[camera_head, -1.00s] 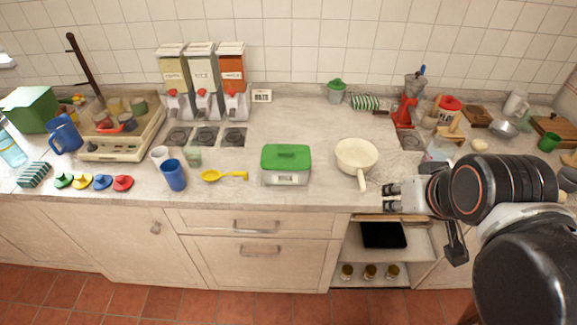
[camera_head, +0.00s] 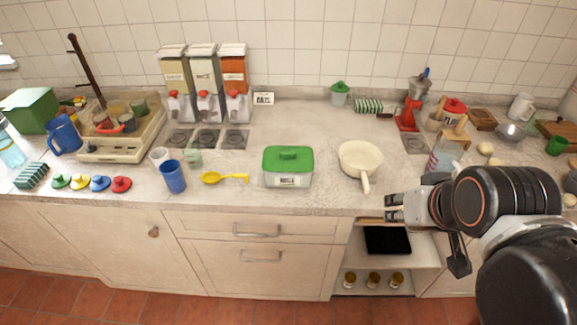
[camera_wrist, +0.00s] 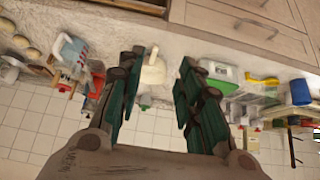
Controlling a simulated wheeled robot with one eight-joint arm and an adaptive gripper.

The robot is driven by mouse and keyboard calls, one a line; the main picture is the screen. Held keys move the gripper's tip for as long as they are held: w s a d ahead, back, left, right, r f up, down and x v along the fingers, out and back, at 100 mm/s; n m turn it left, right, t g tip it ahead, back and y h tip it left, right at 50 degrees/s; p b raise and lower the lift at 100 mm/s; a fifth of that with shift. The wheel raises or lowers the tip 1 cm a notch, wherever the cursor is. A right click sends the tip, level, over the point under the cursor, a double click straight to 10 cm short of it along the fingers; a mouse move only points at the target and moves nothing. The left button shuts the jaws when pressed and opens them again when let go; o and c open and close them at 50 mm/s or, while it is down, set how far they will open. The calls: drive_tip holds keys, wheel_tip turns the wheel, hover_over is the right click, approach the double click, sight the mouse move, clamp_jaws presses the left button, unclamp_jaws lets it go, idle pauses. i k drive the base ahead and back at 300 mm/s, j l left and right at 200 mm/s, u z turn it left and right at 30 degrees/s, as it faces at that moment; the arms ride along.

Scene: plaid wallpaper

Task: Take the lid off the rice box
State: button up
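The rice box (camera_head: 287,181) is a white box with a small dark-lettered label on its front. It stands upright on the counter near the front edge, left of the white pan. Its green lid (camera_head: 300,162) sits on top of it. In the wrist view, which is upside down, the box (camera_wrist: 222,70) and its lid (camera_wrist: 218,86) show beyond one finger, partly hidden. My gripper (camera_head: 390,207) is right of the box, near the counter's front edge and apart from it. In the wrist view my gripper (camera_wrist: 155,85) is open, with nothing between its fingers.
A white pan (camera_head: 360,157) stands between the box and my gripper, its handle toward the front edge. A yellow spoon (camera_head: 222,178) and a blue cup (camera_head: 173,176) are left of the box. The counter behind the box is clear. An open shelf (camera_head: 425,248) is below my gripper.

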sight(276, 159)
drive_tip(key=i+j, duration=0.1)
drive_tip(key=j, duration=0.3)
drive_tip(key=i+j, duration=0.15)
drive_tip(key=j, duration=0.2)
drive_tip(key=i+j, duration=0.1)
drive_tip(key=j, duration=0.3)
drive_tip(key=i+j, duration=0.1)
drive_tip(key=j, duration=0.3)
drive_tip(key=i+j, duration=0.15)
drive_tip(key=j, duration=0.2)
drive_tip(key=z, duration=0.05)
